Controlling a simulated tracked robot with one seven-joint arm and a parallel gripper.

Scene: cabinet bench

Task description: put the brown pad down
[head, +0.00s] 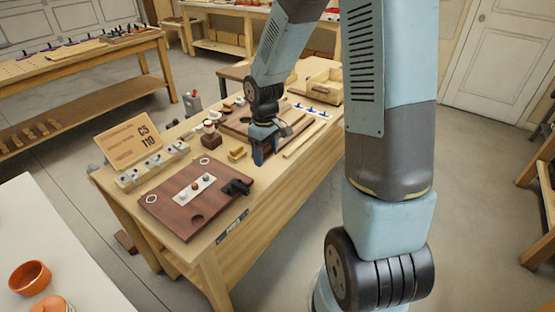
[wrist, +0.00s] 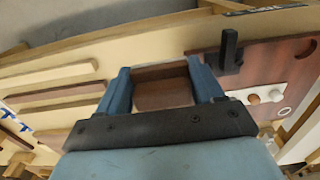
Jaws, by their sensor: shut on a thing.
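The brown pad (wrist: 163,88) sits between the two blue fingers of my gripper (wrist: 164,84) in the wrist view. My gripper is shut on it. In the head view, my gripper (head: 263,150) points down at the near side of the wooden bench (head: 256,192), by its front edge. The pad is mostly hidden by the fingers there. I cannot tell whether the pad touches the bench top.
A dark red-brown board (head: 194,197) with a white strip and a black handle lies at the bench's near end. A small yellow block (head: 237,154) is left of my gripper. Wooden strips (head: 298,138) lie to its right. A sign (head: 129,142) stands at the left.

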